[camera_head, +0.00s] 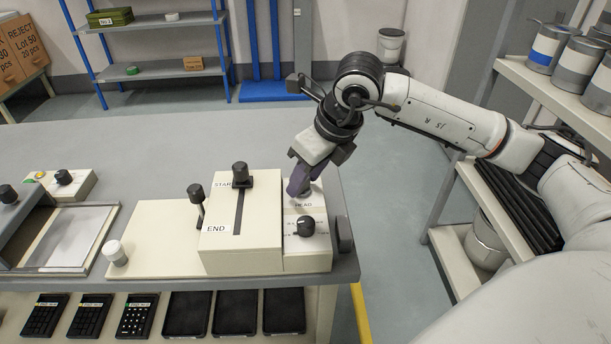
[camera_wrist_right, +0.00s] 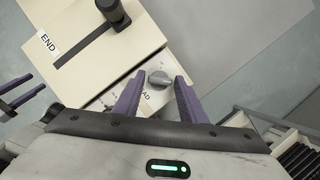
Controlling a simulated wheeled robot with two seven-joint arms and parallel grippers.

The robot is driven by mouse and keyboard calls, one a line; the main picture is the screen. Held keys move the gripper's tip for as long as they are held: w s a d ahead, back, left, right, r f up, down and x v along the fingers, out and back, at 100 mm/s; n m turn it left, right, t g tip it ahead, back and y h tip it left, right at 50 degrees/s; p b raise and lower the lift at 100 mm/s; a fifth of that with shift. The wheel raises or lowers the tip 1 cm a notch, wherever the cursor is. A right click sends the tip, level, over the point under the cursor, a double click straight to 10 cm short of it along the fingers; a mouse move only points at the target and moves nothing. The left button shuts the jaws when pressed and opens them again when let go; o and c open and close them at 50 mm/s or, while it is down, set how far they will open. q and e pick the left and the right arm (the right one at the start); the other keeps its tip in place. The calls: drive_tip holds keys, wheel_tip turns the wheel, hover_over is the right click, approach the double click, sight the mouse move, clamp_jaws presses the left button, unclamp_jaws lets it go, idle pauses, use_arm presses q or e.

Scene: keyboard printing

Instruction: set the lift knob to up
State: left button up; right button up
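A black knob (camera_head: 305,226) with small unreadable marks sits on the front of a cream panel (camera_head: 305,262) at the right of the machine. Behind it, by a label reading HEAD, is a grey knob (camera_wrist_right: 160,79), mostly hidden by my gripper in the head view. I cannot read which knob is the lift knob. My right gripper (camera_head: 300,186) points down at the grey knob. In the right wrist view its purple fingers (camera_wrist_right: 160,84) are apart, on either side of the grey knob, with no clear contact. My left gripper (camera_wrist_right: 20,92) shows at the left edge there, fingers apart and empty.
A box (camera_head: 240,240) with a START–END slot and black handle (camera_head: 240,174) stands left of the panel. A black-topped lever (camera_head: 197,194) and a white-capped post (camera_head: 115,252) stand further left. Several black trays (camera_head: 235,312) lie below the table's front edge.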

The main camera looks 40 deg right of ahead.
use_arm(q)
drive_tip(key=shift+w+r, duration=0.3)
drive_tip(key=shift+w, duration=0.05)
use_arm(e)
drive_tip(key=c, duration=0.8)
use_arm(q)
drive_tip(key=shift+s+f, duration=0.1)
drive_tip(key=shift+s+f, duration=0.1)
